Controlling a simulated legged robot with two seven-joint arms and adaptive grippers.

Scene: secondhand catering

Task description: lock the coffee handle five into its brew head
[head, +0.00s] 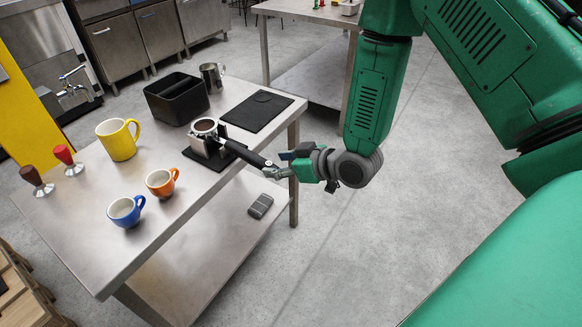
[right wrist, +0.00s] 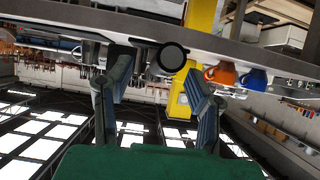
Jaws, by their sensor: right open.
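The coffee handle (head: 204,128) has a metal basket end over a black mat on the steel table, and its black grip points right, past the table edge. In the right wrist view its round black end (right wrist: 172,57) shows between the two fingers. My right gripper (head: 276,172) is open at the end of the grip; I cannot tell whether it touches. In the right wrist view the fingers (right wrist: 160,85) stand apart on either side. No brew head can be clearly made out. My left gripper is not in view.
The steel table (head: 80,235) also bears a yellow mug (head: 118,141), an orange cup (head: 160,184), a blue cup (head: 124,212), tampers (head: 66,158), a black bin (head: 176,98), a metal jug (head: 212,76) and a flat black mat (head: 257,110). Open floor lies right of it.

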